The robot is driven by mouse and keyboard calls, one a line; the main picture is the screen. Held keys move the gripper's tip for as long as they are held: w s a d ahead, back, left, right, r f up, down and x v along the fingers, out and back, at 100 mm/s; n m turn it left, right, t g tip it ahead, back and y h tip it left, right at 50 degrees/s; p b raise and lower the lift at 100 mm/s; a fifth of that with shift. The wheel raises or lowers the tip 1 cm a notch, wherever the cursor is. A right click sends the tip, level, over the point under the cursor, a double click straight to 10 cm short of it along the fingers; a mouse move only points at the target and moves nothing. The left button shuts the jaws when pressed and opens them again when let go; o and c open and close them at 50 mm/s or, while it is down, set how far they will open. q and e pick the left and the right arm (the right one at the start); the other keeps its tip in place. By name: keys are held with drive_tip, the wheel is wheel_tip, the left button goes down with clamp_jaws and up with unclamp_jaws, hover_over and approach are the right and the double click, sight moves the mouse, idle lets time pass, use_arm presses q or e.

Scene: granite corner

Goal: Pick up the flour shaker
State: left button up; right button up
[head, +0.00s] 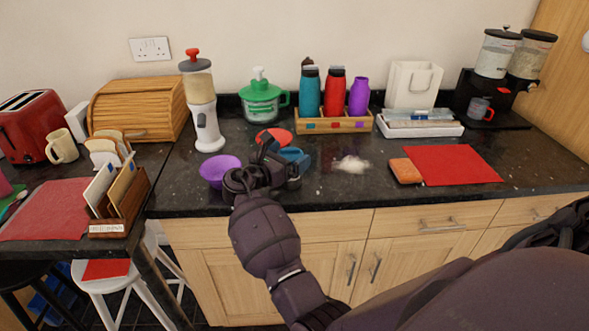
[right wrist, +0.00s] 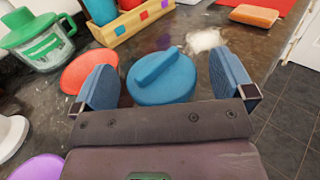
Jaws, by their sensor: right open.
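The likely flour shaker is a round thing with a blue top and a raised bar across it (right wrist: 160,82), seen from above in the right wrist view. My right gripper (right wrist: 163,76) is open, with one blue-padded finger to each side of it and gaps between. In the head view my right gripper (head: 280,160) is over the counter's front part, right of the purple bowl (head: 218,168). There the hand largely hides the shaker, and I cannot clearly tell blue top from blue finger. The shaker's lower body is hidden. My left gripper is not in view.
A red round piece (right wrist: 88,72) lies close beyond the left finger. White powder (head: 351,164) is spilled to the right, before an orange sponge (head: 405,171) and red mat (head: 450,165). A bottle rack (head: 335,125) and green chopper (head: 263,105) stand behind.

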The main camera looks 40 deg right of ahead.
drive_tip(key=shift+c, duration=1.9)
drive_tip(key=c, duration=1)
drive_tip(key=shift+r, duration=0.1)
drive_tip(key=shift+r, duration=0.2)
wheel_tip(320, 180, up, 19)
drive_tip(key=p, duration=0.2)
drive_tip(key=shift+r+p, duration=0.15)
drive_tip(key=shift+p, duration=0.25)
